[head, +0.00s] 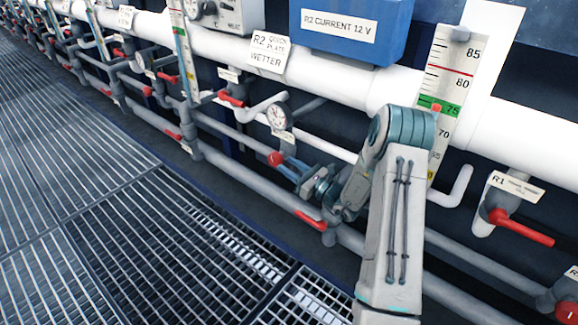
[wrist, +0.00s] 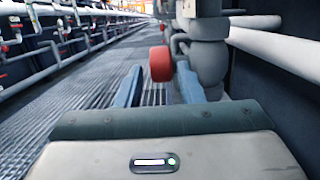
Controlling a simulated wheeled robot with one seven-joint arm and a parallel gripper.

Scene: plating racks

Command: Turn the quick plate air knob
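A round red knob (head: 275,159) sits on the grey pipework in the head view, just below a round gauge. In the wrist view the red knob (wrist: 160,63) appears between the tips of the two blue fingers, nearer the right one. A space shows between the knob and the left finger. My gripper (head: 285,166) is open, with its fingertips beside the knob; it also shows in the wrist view (wrist: 158,75). I cannot tell whether the right finger touches the knob. No label readable as "air" is visible by this knob.
A round gauge (head: 279,116) is just above the knob. Red lever handles (head: 311,220) stick out from nearby pipes. A white pipe (head: 330,70) and a blue box (head: 350,28) lie above. The grating floor (head: 120,220) to the left is clear.

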